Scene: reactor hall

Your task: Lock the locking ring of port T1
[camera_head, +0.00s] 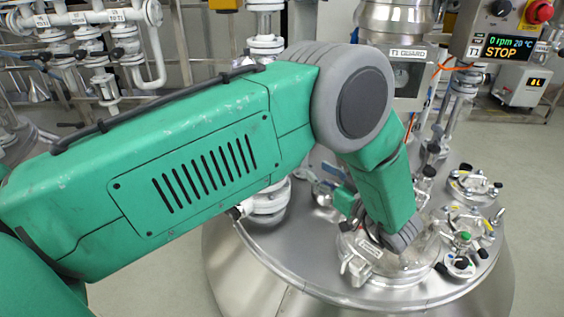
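My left arm comes in from the left and bends down over the reactor lid (300,258). Its grey wrist end, with the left gripper (403,238) mostly hidden by it, is over a round clamped port (350,262) near the front of the lid. The port has a small white label that I cannot read. Its ring is partly covered by my arm, so I cannot tell the ring's position or whether the gripper touches it. The fingers cannot be made out. My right gripper is not in view.
Other clamped ports (473,187) and a fitting with a green knob (464,236) crowd the lid's right side. A "T1 GUARD" box (407,72) stands behind. A control panel (503,30) reads 0 rpm, 20 °C, STOP. White piping (140,50) is at the back left.

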